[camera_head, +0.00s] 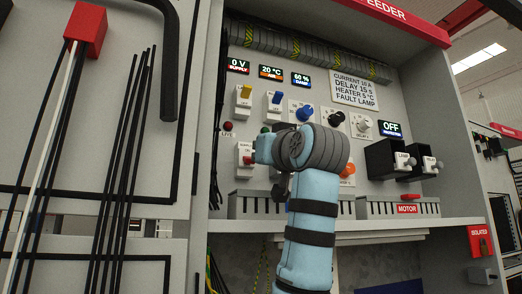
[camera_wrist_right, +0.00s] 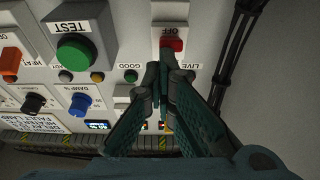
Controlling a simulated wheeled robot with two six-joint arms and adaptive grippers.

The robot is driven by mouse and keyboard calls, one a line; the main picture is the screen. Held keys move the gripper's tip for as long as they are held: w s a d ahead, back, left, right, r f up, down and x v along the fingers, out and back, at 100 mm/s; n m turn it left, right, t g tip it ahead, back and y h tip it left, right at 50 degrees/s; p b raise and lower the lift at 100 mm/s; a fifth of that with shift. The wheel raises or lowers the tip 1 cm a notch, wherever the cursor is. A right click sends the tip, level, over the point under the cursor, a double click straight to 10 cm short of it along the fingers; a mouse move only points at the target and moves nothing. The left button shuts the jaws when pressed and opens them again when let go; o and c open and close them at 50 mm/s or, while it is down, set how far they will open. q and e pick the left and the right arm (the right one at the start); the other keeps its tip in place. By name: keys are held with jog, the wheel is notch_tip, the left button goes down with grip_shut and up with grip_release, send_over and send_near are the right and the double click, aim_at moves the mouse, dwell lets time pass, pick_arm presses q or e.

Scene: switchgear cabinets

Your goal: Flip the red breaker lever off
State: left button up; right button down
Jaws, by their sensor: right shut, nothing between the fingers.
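The red breaker lever (camera_head: 247,160) sits on a white breaker body at the left of the panel, under the red lamp labelled LIVE. In the right wrist view, where the panel appears upside down, the red lever (camera_wrist_right: 172,45) is beside the word OFF. My right gripper (camera_head: 257,150) is at the panel just beside the lever. In the wrist view its fingertips (camera_wrist_right: 160,70) are together and empty, right by the lever. I cannot tell whether they touch it. The gripper and forearm hide part of the panel's middle. My left gripper is not in view.
A yellow lever (camera_head: 244,93) and a blue lever (camera_head: 276,98) are above. Knobs (camera_head: 334,117) and black plugs (camera_head: 395,160) stick out to the right. A large green TEST button (camera_wrist_right: 74,52) shows in the wrist view. A shelf edge (camera_head: 380,225) runs below; the cabinet's side wall (camera_head: 205,110) bounds the left.

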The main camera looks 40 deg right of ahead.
jog(key=f+b+v, duration=0.1)
jog(key=b+v, duration=0.2)
jog(key=v, duration=0.6)
jog(key=shift+s, duration=0.1)
jog(key=shift+f, duration=0.1)
dwell(0.3)
